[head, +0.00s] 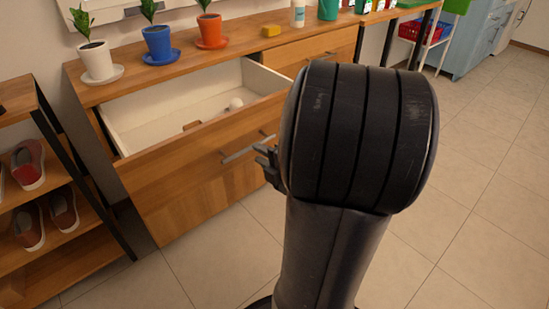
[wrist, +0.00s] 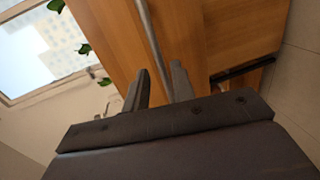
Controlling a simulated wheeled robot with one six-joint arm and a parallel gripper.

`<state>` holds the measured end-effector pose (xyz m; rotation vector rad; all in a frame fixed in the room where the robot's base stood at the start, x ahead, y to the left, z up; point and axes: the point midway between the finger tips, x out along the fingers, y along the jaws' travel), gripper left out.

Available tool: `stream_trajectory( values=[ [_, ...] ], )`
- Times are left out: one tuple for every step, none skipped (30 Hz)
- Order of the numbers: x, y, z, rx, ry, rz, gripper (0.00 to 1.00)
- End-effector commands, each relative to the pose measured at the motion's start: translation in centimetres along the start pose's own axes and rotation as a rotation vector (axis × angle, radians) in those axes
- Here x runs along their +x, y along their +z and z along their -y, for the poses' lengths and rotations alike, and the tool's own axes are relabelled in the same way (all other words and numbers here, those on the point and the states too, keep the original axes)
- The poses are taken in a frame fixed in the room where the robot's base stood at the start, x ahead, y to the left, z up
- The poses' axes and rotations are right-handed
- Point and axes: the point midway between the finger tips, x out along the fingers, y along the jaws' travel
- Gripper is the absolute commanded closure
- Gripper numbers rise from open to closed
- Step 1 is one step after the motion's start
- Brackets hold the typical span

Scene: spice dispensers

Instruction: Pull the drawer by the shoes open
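The wooden drawer (head: 190,165) near the shoe rack stands pulled well out of its cabinet, its white inside showing. A grey bar handle (head: 240,153) crosses its front. My gripper (head: 265,158) is at the right end of this handle, partly hidden behind my own arm in the head view. In the wrist view, my gripper (wrist: 160,70) has its two fingers apart. The handle (wrist: 149,35) runs down into the gap between them, with space seen beside it. Contact with the fingers is not clear.
A shoe rack (head: 65,237) with red-brown shoes (head: 28,165) stands close to the drawer's left. Potted plants (head: 157,42) and a yellow block (head: 271,31) sit on the cabinet top. A white round item (head: 236,103) lies in the drawer. Tiled floor (head: 470,220) at the right is clear.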

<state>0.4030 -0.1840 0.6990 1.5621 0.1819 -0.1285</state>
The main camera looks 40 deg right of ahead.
Motion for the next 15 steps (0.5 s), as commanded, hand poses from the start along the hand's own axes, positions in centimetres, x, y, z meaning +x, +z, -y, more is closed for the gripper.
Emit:
stream_trajectory(
  values=[
    [-1.0, 0.2, -0.2, 0.001, 0.000, 0.006, 0.76],
    [-1.4, 0.2, -0.2, 0.001, 0.000, 0.006, 0.76],
    [-2.0, 0.2, -0.2, 0.001, 0.001, 0.006, 0.76],
    [-2.5, 0.1, -0.2, 0.001, 0.000, 0.005, 0.76],
    [-2.9, 0.1, -0.2, 0.002, 0.000, 0.005, 0.76],
    [-3.3, 0.1, -0.1, 0.001, 0.000, 0.004, 0.76],
    [-3.6, 0.1, -0.1, 0.001, 0.000, 0.005, 0.76],
    [-3.9, 0.1, -0.1, 0.000, 0.000, 0.004, 0.76],
    [-4.2, 0.1, -0.1, 0.000, 0.000, 0.003, 0.76],
    [-4.4, 0.1, -0.1, 0.000, 0.001, 0.003, 0.76],
    [-4.6, 0.1, -0.1, 0.000, 0.000, 0.003, 0.76],
    [-4.8, 0.1, -0.1, 0.000, 0.000, 0.003, 0.76],
    [-5.0, 0.0, 0.0, 0.000, 0.000, 0.002, 0.76],
    [-5.1, 0.0, 0.0, 0.000, 0.000, 0.001, 0.76],
    [-5.2, 0.0, 0.0, 0.000, 0.000, 0.000, 0.76]
  ],
)
